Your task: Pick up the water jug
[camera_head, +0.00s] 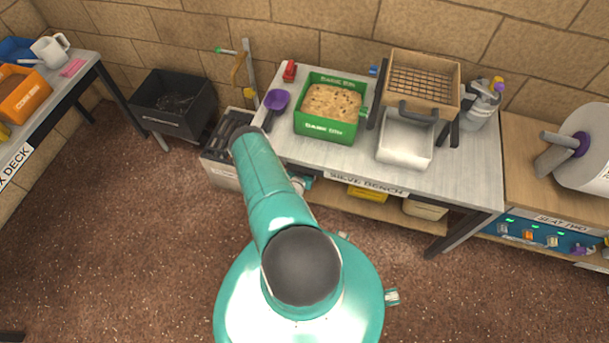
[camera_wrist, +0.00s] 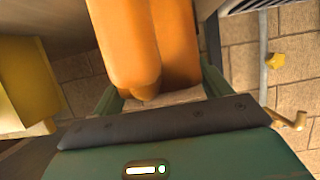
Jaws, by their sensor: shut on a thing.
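A white jug-like vessel with a handle (camera_head: 50,50) stands on the left table in the head view. A pale container with a yellow and purple top (camera_head: 482,112) stands at the right end of the bench. I cannot tell which of these, if either, is the water jug. In the wrist view my gripper (camera_wrist: 160,92) has its green sides around a smooth, two-lobed orange thing (camera_wrist: 150,40) and is shut on it. I cannot tell what that thing is; its far end is out of frame. In the head view my arm hides the gripper.
The bench (camera_head: 465,180) carries a green bin (camera_head: 325,130), a purple scoop (camera_head: 277,101), a wood-framed sieve (camera_head: 455,75) and a white tray (camera_head: 405,160). A black crate (camera_head: 170,123) and grey bin (camera_head: 222,175) stand left. A yellow box (camera_wrist: 25,80) is close in the wrist view.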

